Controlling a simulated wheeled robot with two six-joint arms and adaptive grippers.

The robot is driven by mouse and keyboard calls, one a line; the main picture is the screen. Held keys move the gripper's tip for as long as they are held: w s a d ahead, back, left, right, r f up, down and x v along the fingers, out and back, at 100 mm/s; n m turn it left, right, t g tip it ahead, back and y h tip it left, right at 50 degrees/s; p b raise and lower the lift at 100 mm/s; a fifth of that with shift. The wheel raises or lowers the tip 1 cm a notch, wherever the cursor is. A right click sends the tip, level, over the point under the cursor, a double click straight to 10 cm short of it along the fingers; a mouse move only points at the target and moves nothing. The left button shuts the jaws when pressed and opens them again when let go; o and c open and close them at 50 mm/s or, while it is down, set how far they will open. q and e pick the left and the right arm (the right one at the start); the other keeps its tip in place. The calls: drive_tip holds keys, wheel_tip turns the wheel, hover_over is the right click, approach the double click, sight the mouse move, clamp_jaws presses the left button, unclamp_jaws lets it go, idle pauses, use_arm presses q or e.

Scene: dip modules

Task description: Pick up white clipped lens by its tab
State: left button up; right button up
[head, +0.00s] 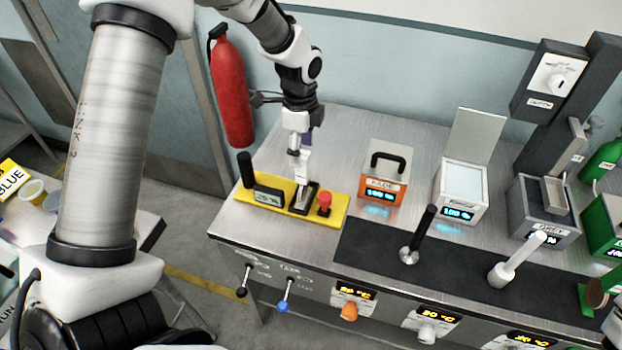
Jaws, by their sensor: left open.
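My left gripper (299,177) points down over the yellow plate (334,212) at the left end of the metal bench. Its fingertips are at a dark-framed slot (304,198) in that plate and are open. A white clipped lens cannot be made out; the spot under the fingers is small and partly hidden by the gripper. My right gripper is not in view.
On the yellow plate stand a black handle with a display (268,195) and a red knob (324,203). An orange box (384,189) and a white box (461,187) stand to the right. A black upright handle (420,235) rises from the dark mat (375,255).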

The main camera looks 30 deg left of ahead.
sight(303, 172)
use_arm(q)
drive_tip(key=shift+s+d+f, duration=0.2)
drive_tip(key=shift+d+f, duration=0.05)
drive_tip(key=shift+f, duration=0.1)
drive_tip(key=f+p, duration=0.1)
drive_tip(key=f, duration=0.1)
drive_tip(key=f+p, duration=0.1)
drive_tip(key=f, duration=0.1)
drive_tip(key=f+p, duration=0.1)
drive_tip(key=f, duration=0.1)
drive_tip(key=shift+w+f, duration=0.25)
drive_tip(key=shift+f, duration=0.3)
drive_tip(key=shift+c, duration=0.4)
clamp_jaws()
